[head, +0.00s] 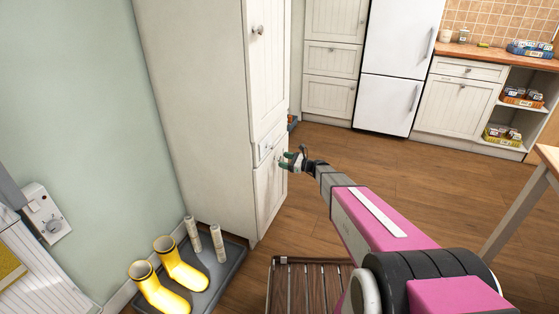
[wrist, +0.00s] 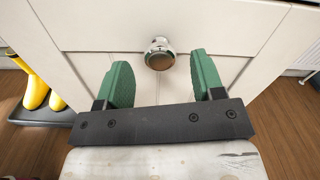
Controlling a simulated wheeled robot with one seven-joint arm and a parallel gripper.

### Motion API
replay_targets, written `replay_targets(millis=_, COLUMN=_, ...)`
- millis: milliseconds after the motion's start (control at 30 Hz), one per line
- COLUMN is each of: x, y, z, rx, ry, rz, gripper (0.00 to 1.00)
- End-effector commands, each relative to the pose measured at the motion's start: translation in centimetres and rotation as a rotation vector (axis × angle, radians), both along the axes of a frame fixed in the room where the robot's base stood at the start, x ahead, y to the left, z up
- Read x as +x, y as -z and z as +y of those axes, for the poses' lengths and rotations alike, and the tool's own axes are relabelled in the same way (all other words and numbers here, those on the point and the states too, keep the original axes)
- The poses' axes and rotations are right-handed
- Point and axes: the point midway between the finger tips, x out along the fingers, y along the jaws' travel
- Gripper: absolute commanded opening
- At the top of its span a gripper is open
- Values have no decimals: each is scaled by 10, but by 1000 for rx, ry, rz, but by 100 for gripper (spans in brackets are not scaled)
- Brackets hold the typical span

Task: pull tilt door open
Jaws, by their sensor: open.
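A tall cream cabinet (head: 200,110) stands against the green wall in the head view. It has a tall upper door (head: 268,60), a small drawer front (head: 266,147) and a lower door (head: 270,192) with grooved panels, all apparently shut. My gripper (head: 291,160) is at the front of the lower door, near its top. In the wrist view, a round metal knob (wrist: 160,53) on a cream panel (wrist: 80,20) lies between and just beyond the tips of my two green fingers. The fingers are apart and do not clearly touch the knob. The lower door's own knob is hidden in the head view.
Yellow boots (head: 172,270) stand on a dark tray (head: 215,262) left of the cabinet. A slatted wooden rack (head: 305,285) is on the floor near my arm. A table leg (head: 515,215) is at right. The wooden floor (head: 400,165) beyond is clear.

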Motion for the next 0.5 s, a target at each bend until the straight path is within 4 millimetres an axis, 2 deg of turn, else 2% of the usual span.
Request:
replay_targets(millis=100, x=6, y=1, z=16, rx=-1, ry=-1, rz=-1, gripper=62)
replay_targets(millis=200, x=9, y=0, z=24, rx=-1, ry=-1, rz=-1, gripper=62)
replay_targets(millis=500, x=11, y=0, z=30, rx=0, ry=0, rz=-1, gripper=62)
